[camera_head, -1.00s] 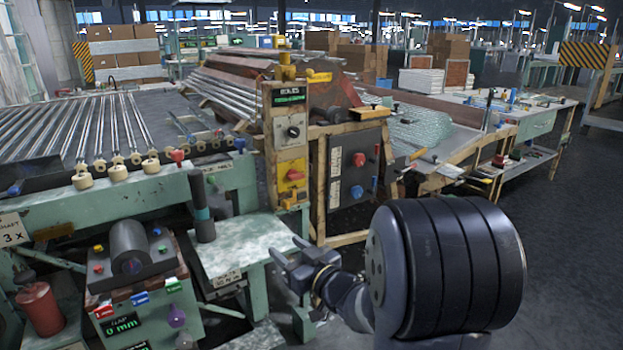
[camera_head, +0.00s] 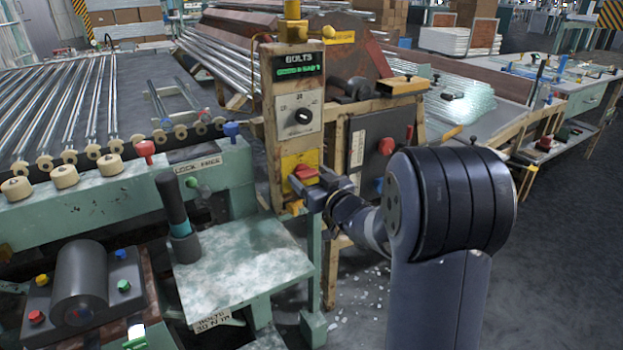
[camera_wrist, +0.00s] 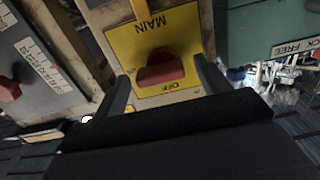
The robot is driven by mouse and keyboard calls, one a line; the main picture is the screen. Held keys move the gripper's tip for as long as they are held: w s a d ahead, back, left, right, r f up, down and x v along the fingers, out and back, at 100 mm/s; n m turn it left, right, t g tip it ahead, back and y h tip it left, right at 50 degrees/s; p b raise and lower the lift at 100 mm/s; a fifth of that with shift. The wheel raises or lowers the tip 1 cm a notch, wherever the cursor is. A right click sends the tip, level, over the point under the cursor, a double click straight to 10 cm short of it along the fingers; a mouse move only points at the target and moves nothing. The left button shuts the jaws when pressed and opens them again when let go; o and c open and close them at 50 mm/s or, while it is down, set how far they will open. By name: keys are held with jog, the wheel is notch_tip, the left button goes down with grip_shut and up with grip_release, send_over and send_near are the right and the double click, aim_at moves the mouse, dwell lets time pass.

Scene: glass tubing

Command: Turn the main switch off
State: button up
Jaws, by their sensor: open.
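The main switch is a red knob (camera_head: 303,171) on a yellow plate (camera_head: 290,160), low on the tan control post. In the wrist view the red knob (camera_wrist: 161,68) lies crosswise on the yellow plate (camera_wrist: 185,25). The plate's words MAIN and OFF appear upside down there, with OFF on the side nearer my gripper. My gripper (camera_head: 312,188) is open at the plate. In the wrist view its two fingers (camera_wrist: 163,72) stand on either side of the red knob. I cannot tell whether they touch it.
Above the switch are a black dial knob (camera_head: 303,115) and a green-lit BOLTS display (camera_head: 298,67). Right of the post is a dark panel (camera_head: 365,130) with another red knob (camera_head: 387,146). A pale green table (camera_head: 240,265) with an upright dark handle (camera_head: 172,205) stands below left.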

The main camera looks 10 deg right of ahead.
jog(key=shift+c, duration=0.2)
jog(key=c, duration=0.9)
jog(key=shift+c, duration=0.2)
jog(key=shift+n+b, duration=0.3)
jog(key=n+b, duration=0.3)
jog(key=n, duration=0.1)
jog(key=shift+f+b, duration=0.15)
jog(key=shift+b, duration=0.2)
jog(key=n+b, duration=0.3)
jog(key=n, duration=0.1)
jog(key=shift+a+n, duration=0.1)
jog(key=shift+n, duration=0.3)
jog(key=n+b, duration=0.3)
jog(key=n, duration=0.1)
jog(key=shift+s, duration=0.1)
jog(key=shift+a+n+b, duration=0.15)
jog(key=shift+n+b, duration=1.15)
jog(key=shift+n, duration=0.9)
